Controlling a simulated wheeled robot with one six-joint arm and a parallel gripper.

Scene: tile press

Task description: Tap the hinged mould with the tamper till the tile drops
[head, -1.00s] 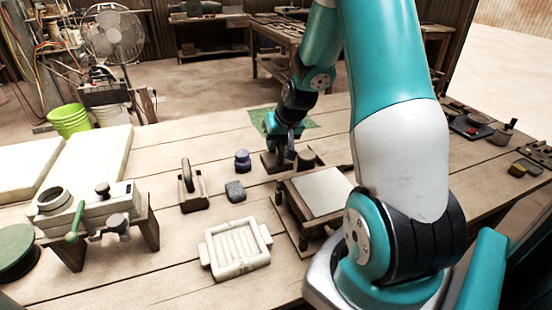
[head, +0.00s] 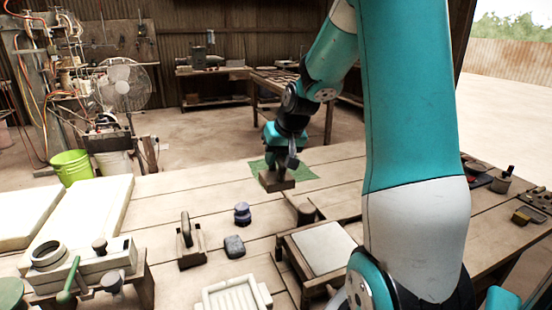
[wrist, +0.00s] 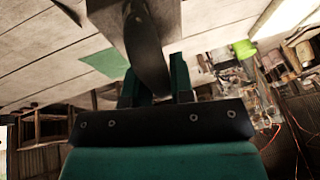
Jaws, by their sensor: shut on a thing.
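My gripper (head: 287,160) is at the far side of the bench, shut on the dark handle of a brown block, which looks like the tamper (head: 277,182). The block hangs below the fingers, apparently clear of the bench. In the wrist view the dark handle (wrist: 147,60) is between the fingers, with the block (wrist: 112,14) beyond. A low wooden stand with a pale flat top (head: 323,247) is nearer, right of centre; I cannot tell whether it is the hinged mould. A cream ribbed tray (head: 237,296) with side lugs lies at the front, partly cut off. No tile is clearly identifiable.
A wooden block with an upright dark piece (head: 187,242), a dark knobbed jar (head: 242,213) and a grey lump (head: 234,246) stand mid-bench. A press-like fixture (head: 90,270) is front left. A green sheet (head: 300,173) lies behind the block. The bench between has clear patches.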

